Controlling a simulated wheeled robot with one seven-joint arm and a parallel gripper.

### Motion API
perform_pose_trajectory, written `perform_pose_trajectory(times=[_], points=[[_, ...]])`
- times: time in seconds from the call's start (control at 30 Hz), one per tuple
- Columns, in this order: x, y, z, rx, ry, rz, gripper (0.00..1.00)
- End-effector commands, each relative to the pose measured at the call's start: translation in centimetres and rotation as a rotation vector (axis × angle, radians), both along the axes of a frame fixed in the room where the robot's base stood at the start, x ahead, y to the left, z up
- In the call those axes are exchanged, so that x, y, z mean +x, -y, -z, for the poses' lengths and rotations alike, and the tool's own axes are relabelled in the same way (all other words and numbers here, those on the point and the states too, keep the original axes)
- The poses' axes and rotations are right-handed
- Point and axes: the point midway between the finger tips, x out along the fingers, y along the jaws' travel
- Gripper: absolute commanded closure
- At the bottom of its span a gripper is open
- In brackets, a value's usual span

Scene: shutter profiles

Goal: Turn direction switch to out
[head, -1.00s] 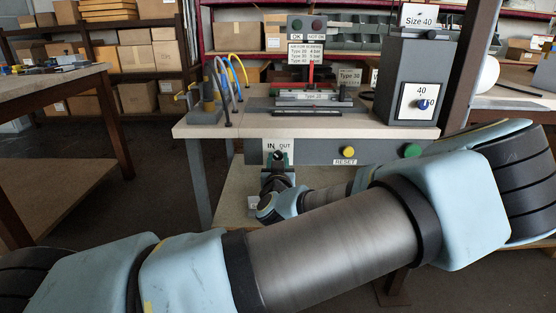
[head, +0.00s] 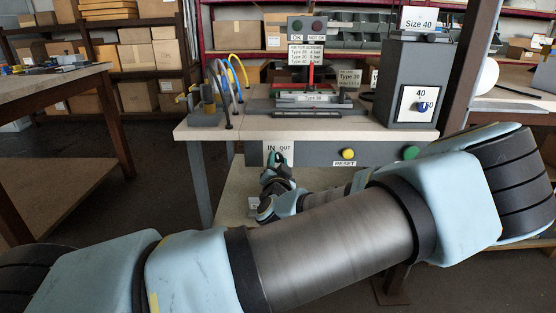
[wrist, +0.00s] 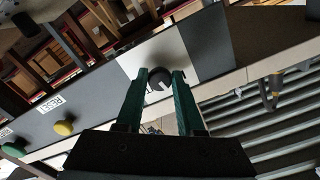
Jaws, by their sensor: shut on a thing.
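The direction switch is a round dark knob (wrist: 159,80) on a white plate (wrist: 150,58), seen in the wrist view between my fingertips. My gripper (wrist: 161,74) has its two green fingers shut on the knob, one on each side. In the head view the plate, marked IN and OUT (head: 285,148), is on the front of the workbench, and my gripper (head: 279,157) is at it from below. There my gripper hides most of the knob, so I cannot tell which way the switch points.
A yellow RESET button (head: 348,154) and a green button (head: 410,152) sit on the same grey front panel, to the right. A fixture (head: 312,97) and a grey Size 40 box (head: 412,80) stand on the bench. My arm crosses the foreground.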

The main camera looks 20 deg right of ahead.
Motion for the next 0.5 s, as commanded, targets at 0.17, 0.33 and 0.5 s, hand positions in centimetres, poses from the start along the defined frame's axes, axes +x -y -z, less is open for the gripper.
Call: perform_pose_trajectory(times=[0.17, 0.33, 0.5], points=[[-0.03, 0.01, -0.13, 0.153, 0.072, 0.001, 1.0], [-0.03, 0.0, -0.1, 0.299, 0.14, 0.001, 1.0], [-0.02, 0.0, -0.11, 0.446, 0.208, 0.002, 1.0]])
